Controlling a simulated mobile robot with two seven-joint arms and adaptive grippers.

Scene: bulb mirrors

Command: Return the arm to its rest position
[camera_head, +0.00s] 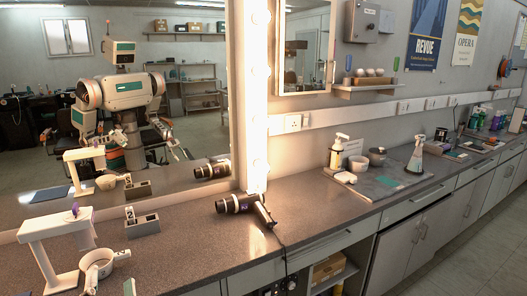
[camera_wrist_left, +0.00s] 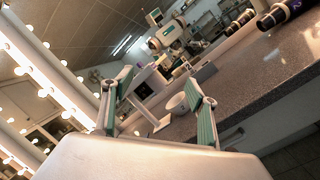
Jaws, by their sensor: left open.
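My left gripper (camera_head: 111,280) shows only in part at the bottom left of the head view, beside a white round cup (camera_head: 97,263). In the wrist view its two green-padded fingers (camera_wrist_left: 158,78) stand wide apart with nothing between them. The cup (camera_wrist_left: 177,103) and a white stand (camera_wrist_left: 139,110) show beyond the fingers, on the counter. In the head view the stand (camera_head: 45,240) has a small purple thing (camera_head: 75,209) on top. My left arm is mostly out of the head view. My right gripper is not directly in view.
The lit mirror (camera_head: 190,120) behind reflects me. A grey tray (camera_head: 390,184) with bottles and bowls lies farther right. The counter between holder and dryer is clear.

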